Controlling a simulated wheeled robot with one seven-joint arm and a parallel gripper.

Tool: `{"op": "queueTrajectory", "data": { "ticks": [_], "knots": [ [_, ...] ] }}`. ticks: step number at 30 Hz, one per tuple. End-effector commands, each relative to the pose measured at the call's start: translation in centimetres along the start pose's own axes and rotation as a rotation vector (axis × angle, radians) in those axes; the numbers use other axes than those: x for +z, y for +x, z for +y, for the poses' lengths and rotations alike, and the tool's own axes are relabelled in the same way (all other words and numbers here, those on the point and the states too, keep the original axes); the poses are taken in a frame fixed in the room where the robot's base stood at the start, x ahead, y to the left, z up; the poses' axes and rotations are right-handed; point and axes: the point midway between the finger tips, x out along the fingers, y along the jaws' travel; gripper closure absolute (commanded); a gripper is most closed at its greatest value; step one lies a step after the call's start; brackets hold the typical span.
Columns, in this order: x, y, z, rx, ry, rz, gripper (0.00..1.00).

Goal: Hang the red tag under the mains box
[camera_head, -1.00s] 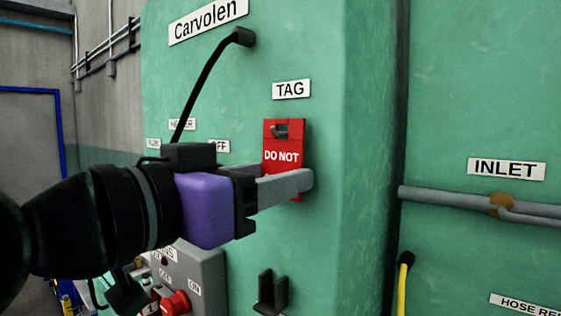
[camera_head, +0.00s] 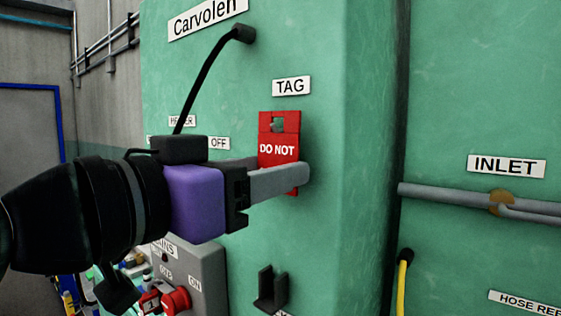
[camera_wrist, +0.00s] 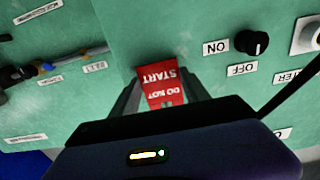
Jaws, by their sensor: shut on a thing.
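The red tag (camera_head: 279,148), lettered DO NOT, is upright just below the TAG label on the green press. My gripper (camera_head: 284,172) is shut on its lower part, one finger on each side. A grey bit shows in the tag's top hole; I cannot tell if the peg is still through it. In the wrist view the red tag (camera_wrist: 161,84) appears upside down between the fingers of my gripper (camera_wrist: 163,92). The grey mains box (camera_head: 208,272) with a red switch (camera_head: 176,301) is at lower left, partly hidden by my arm; its underside is out of view.
A black bracket (camera_head: 271,290) sticks out of the panel below my gripper. A grey inlet pipe (camera_head: 450,198) and a yellow hose (camera_head: 402,285) are on the right. The wrist view shows a black knob (camera_wrist: 252,42).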

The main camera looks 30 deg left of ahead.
Motion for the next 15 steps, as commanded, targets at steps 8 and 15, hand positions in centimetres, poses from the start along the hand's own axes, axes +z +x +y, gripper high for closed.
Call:
{"op": "queueTrajectory", "data": {
  "ticks": [8, 15],
  "knots": [
    [0.0, -0.8, 0.0, -0.001, 0.000, 0.000, 0.69],
    [0.0, -1.5, 0.0, -0.001, 0.000, 0.001, 0.69]
  ]
}}
